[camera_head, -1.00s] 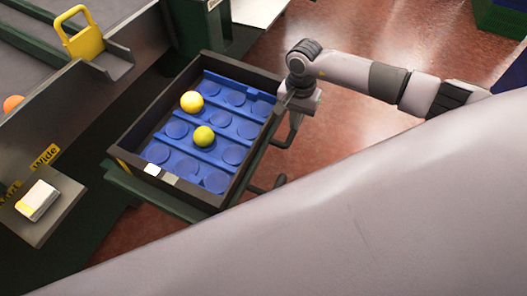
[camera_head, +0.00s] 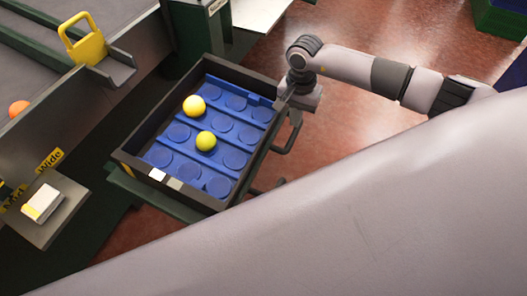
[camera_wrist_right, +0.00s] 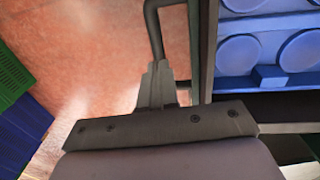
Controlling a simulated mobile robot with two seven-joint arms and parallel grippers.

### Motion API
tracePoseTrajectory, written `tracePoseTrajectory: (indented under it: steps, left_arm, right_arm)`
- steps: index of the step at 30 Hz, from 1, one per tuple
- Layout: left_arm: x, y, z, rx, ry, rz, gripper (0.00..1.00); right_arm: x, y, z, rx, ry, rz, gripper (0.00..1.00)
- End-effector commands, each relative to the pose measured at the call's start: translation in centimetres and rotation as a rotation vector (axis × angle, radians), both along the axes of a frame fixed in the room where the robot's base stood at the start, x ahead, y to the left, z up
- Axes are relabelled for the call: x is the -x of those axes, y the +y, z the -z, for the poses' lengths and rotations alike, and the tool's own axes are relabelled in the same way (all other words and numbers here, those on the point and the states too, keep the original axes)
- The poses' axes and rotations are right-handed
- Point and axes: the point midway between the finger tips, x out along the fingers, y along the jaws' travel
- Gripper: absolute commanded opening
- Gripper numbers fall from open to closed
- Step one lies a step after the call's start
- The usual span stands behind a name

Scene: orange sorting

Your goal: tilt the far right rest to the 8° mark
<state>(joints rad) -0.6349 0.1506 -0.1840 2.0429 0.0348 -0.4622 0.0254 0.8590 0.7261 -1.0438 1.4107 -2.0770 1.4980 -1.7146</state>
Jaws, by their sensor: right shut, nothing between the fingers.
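The crate (camera_head: 136,170), dark-walled with a blue dimpled insert, sits on a dark green stand; I cannot tell whether it is tilted. Dark bent bar handles show at its right side, one near the far end (camera_head: 294,138) and one lower down, partly hidden by my arm. No 8° mark is legible. My right gripper (camera_head: 284,101) is at the crate's far right edge, just above the far handle. In the right wrist view its fingers (camera_wrist_right: 157,82) are together and empty, close beside the bent handle (camera_wrist_right: 153,22); contact is unclear. My left gripper is out of view.
A yellow ball (camera_head: 194,105) and a yellow-green ball (camera_head: 206,141) lie in the crate. To the left are a conveyor-like bench with a yellow padlock-shaped piece (camera_head: 82,40), an orange ball (camera_head: 18,108) and a white switch (camera_head: 42,203). Reddish floor is open beyond.

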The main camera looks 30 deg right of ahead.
Motion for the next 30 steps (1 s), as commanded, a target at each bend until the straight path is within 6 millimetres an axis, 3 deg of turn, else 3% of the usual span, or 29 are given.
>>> tracePoseTrajectory:
  steps: [19,30]
  left_arm:
    - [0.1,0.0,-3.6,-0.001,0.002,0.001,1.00]
    - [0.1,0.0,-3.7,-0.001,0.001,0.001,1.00]
  right_arm:
    - [0.0,0.0,-5.5,0.001,0.001,0.001,0.00]
    - [0.0,0.0,-5.7,0.001,0.001,0.001,0.00]
